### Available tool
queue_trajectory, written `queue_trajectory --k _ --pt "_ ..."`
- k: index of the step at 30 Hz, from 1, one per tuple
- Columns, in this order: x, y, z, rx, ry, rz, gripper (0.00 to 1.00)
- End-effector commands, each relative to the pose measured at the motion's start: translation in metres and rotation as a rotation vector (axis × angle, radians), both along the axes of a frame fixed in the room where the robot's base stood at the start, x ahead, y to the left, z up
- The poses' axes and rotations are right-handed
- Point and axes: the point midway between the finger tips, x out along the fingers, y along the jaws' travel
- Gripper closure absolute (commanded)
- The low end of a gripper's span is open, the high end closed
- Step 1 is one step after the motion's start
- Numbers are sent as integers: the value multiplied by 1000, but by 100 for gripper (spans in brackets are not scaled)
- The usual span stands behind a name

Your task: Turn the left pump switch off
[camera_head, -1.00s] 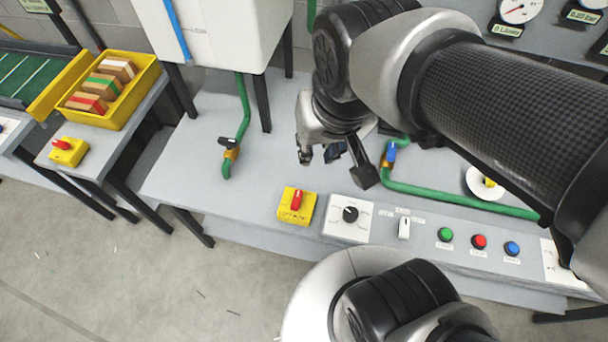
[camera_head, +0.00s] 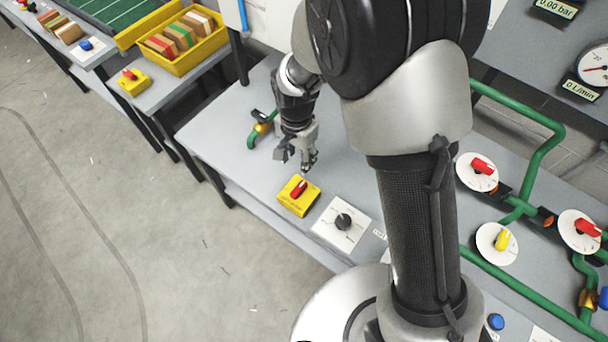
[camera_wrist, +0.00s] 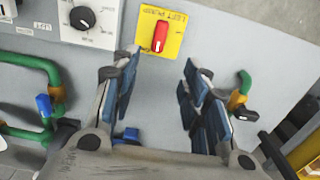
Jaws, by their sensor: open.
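The left pump switch is a red rotary handle (camera_head: 299,188) on a yellow plate (camera_head: 289,205) near the front edge of the grey bench. In the wrist view the red handle (camera_wrist: 160,36) sits on its yellow plate (camera_wrist: 148,17), which is lettered "LEFT PUMP". My gripper (camera_head: 297,160) is above the bench, a little behind the switch and apart from it. In the wrist view my gripper (camera_wrist: 160,85) shows two blue-padded fingers spread wide with nothing between them. The red handle lies just beyond the gap between the fingertips.
A black-knobbed dial (camera_head: 343,221) is right of the switch. A green pipe with an orange-and-black valve (camera_head: 262,127) stands behind it. Green pipes with red and yellow handles (camera_head: 503,240) fill the right side. Another yellow switch box (camera_head: 134,82) is on the left bench.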

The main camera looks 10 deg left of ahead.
Motion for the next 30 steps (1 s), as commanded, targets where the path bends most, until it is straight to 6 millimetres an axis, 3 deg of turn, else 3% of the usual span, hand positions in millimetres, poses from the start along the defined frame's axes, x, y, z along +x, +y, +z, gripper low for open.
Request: queue_trajectory --k 18,24,30 --pt "-1 -1 -129 -2 3 2 58" --pt "-1 -1 -156 -1 2 2 58" --pt "0 -1 -165 0 1 2 58"
